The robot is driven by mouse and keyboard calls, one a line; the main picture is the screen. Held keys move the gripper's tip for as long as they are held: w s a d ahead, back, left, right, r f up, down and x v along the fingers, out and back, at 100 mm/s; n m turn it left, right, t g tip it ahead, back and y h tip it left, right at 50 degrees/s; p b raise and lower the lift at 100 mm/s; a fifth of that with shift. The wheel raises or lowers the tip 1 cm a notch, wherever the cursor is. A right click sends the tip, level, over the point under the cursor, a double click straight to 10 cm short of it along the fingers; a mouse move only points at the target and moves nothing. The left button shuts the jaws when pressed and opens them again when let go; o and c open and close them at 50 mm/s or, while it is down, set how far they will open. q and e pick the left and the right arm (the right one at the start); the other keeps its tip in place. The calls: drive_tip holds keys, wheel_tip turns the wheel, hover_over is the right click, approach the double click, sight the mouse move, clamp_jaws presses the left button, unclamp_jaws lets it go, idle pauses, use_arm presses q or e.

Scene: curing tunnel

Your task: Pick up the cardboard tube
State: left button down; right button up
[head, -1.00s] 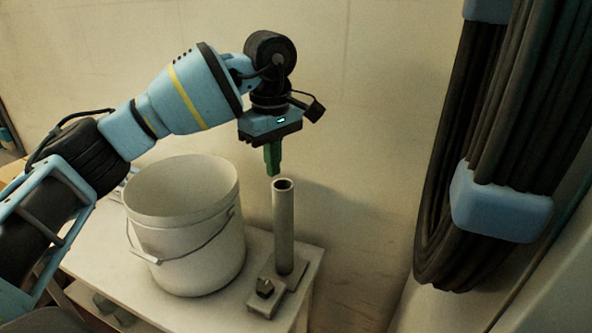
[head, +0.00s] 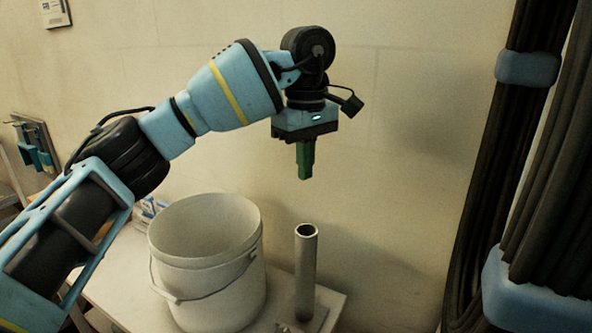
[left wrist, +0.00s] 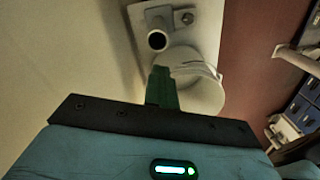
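The cardboard tube (head: 305,272), pale grey-beige and hollow, stands upright near the right end of a white table. In the left wrist view the tube (left wrist: 157,41) shows its dark open end, just beyond the fingertips. My left gripper (head: 305,174) points down above the tube, with a clear gap between its green fingers and the tube's rim. The fingers look closed together with nothing between them; they also show in the left wrist view (left wrist: 161,72). My right gripper is not in view.
A large white bucket (head: 215,285) with a wire handle stands left of the tube on the table (head: 115,285). A pale wall (head: 400,100) rises behind. A thick dark cable bundle with blue clamps (head: 527,68) hangs on the right.

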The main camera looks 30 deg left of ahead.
use_arm(q)
drive_tip(key=shift+c, duration=2.2)
unclamp_jaws()
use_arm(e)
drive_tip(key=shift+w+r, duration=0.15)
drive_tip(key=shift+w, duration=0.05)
use_arm(q)
drive_tip(key=shift+r, duration=0.1)
wheel_tip(320, 180, up, 8)
drive_tip(key=p, duration=0.2)
drive_tip(key=shift+f, duration=0.2)
drive_tip(key=c, duration=0.3)
drive_tip(key=s+f+m+t, duration=0.1)
drive_tip(key=f+m, duration=0.2)
drive_tip(key=f, duration=0.2)
drive_tip(key=s+d+f+m+t+y+b, duration=0.1)
drive_tip(key=f+m, duration=0.2)
drive_tip(key=f, duration=0.2)
drive_tip(key=s+f+m+t+b, duration=0.1)
drive_tip(key=f+m+t, duration=0.1)
drive_tip(key=f, duration=0.4)
drive_tip(key=shift+d+m+y, duration=0.3)
drive_tip(key=shift+m+y, duration=0.1)
drive_tip(key=shift+m, duration=0.2)
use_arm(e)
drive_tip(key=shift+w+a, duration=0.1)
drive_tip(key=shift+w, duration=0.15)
